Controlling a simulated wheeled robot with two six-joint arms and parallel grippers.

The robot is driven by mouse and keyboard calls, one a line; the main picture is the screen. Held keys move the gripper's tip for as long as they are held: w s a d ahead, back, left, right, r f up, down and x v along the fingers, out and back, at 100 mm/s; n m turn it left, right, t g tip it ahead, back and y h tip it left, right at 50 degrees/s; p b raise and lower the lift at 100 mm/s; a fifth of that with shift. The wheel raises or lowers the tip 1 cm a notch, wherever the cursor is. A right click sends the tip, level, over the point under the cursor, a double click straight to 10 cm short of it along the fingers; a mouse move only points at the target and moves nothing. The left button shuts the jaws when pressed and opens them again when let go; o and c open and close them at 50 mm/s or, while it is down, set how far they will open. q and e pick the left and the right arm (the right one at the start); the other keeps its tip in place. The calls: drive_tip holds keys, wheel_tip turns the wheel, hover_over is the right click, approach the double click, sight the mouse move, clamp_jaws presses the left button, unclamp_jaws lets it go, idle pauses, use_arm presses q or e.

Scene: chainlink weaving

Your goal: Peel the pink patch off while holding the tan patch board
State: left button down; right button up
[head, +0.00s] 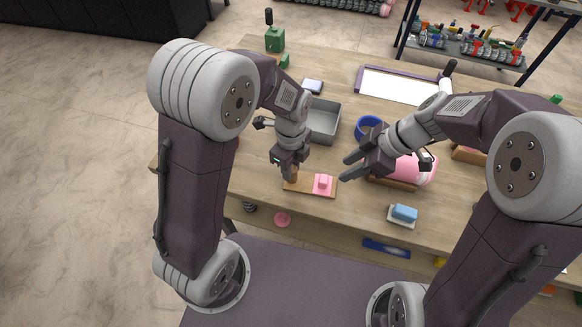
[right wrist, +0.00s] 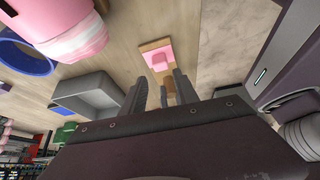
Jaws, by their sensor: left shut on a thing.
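The tan patch board (head: 300,189) lies flat near the front edge of the wooden table. The pink patch (head: 322,184) lies on its right part, with a raised pink block on top. My left gripper (head: 290,177) points down at the board's left end and is shut on a brown upright part of the board there; its fingers partly hide it. My right gripper (head: 347,168) is open and empty, in the air to the right of and above the pink patch. In the right wrist view the pink patch (right wrist: 157,58) shows beyond my right gripper's spread fingers (right wrist: 157,85).
A grey metal bin (head: 325,120) stands behind the board. A blue ring (head: 368,127) and a pink roll (head: 412,170) lie to the right, near my right gripper. A blue block on a pale base (head: 403,214) lies at the front right. Bare table lies around the board's front.

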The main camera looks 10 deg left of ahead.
drive_tip(key=o, duration=0.4)
drive_tip(key=shift+o, duration=0.2)
wheel_tip(320, 180, up, 4)
drive_tip(key=n+h, duration=0.1)
drive_tip(key=h, duration=0.5)
hover_over(323, 182)
drive_tip(key=w, duration=0.1)
drive_tip(key=f, duration=0.8)
drive_tip(key=d+f, duration=0.1)
drive_tip(key=f, duration=0.3)
drive_tip(key=shift+d, duration=0.1)
drive_tip(key=shift+r, duration=0.1)
clamp_jaws()
